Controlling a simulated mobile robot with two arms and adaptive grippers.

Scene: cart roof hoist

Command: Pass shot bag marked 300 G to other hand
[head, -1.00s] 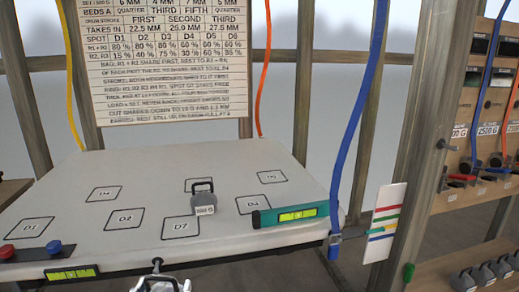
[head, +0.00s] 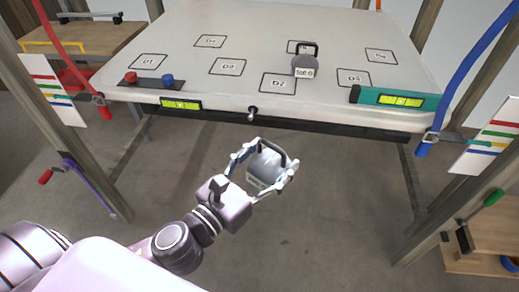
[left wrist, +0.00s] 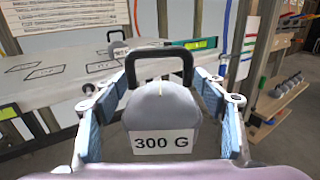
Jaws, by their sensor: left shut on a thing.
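The grey shot bag marked 300 G (head: 264,166) is between the fingers of my left gripper (head: 266,163), in the air in front of the white roof panel. In the left wrist view the bag (left wrist: 162,108) fills the middle, upright, with its black handle on top and its white 300 G label facing the camera. The blue-padded fingers of the left gripper (left wrist: 160,105) stand on both sides of it, shut on it. My right gripper is in neither view now.
The white panel (head: 190,75) has marked spots. A second grey bag (head: 305,66) with a handle stands on it, left of a teal spirit level (head: 395,99). Blue (head: 475,60) and red (head: 75,55) straps hang at the sides. The floor (head: 320,220) below is clear.

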